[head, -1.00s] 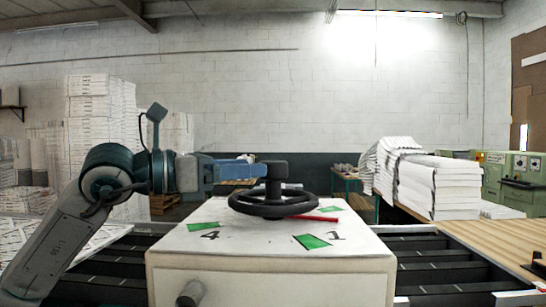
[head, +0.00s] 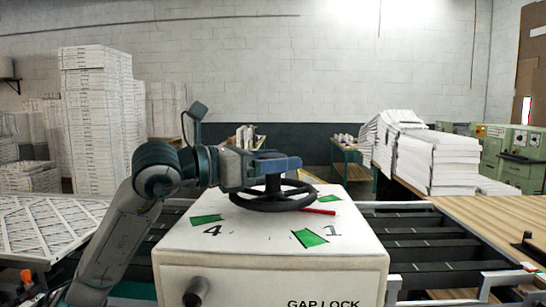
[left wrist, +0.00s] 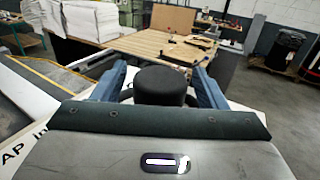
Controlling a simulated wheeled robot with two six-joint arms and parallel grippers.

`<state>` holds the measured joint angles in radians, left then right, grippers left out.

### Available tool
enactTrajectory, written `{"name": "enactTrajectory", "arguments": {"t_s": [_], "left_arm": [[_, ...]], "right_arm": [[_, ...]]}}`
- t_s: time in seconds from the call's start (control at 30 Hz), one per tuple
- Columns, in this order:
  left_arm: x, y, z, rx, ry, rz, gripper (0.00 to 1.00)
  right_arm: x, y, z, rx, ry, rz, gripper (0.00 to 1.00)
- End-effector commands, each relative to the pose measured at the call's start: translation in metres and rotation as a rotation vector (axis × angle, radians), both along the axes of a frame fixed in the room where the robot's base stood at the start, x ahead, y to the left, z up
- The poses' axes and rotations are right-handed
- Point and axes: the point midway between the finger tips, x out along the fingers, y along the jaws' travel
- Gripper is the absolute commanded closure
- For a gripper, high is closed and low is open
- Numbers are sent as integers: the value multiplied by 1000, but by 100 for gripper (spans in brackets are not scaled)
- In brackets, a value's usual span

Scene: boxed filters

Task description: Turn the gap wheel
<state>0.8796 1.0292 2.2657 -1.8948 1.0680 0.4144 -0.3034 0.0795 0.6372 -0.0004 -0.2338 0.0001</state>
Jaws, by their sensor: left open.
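The gap wheel (head: 262,203) is a black handwheel lying flat on top of a white box (head: 270,239). The box top has green marks, the printed numbers 4 and 1, and a red pointer (head: 318,212) at the wheel's right. My left gripper (head: 278,164) reaches in from the left over the wheel, its blue fingers hiding the wheel's knob in the head view. In the left wrist view the black knob (left wrist: 163,86) stands between the two open fingers, with gaps showing at its sides. My right gripper is not in view.
Dark roller conveyors (head: 430,245) flank the box. A wooden table (head: 485,222) and stacked white packs (head: 435,163) stand at right. A pleated filter (head: 45,225) lies at left.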

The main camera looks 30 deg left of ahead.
Motion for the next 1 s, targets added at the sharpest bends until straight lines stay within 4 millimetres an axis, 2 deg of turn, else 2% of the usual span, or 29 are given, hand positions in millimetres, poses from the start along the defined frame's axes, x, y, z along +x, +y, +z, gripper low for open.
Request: {"name": "enactTrajectory", "arguments": {"t_s": [0.1,0.4,0.43,0.77,1.0], "left_arm": [[0,0,0,0,0,0,34],[0,0,0,0,0,0,93],[0,0,0,0,0,0,96],[0,1,-1,-1,0,-55,96],[1,1,-2,-5,0,-214,96]], "right_arm": [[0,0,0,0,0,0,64],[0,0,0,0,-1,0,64],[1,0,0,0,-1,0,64],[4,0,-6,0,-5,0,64],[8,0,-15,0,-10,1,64]]}}
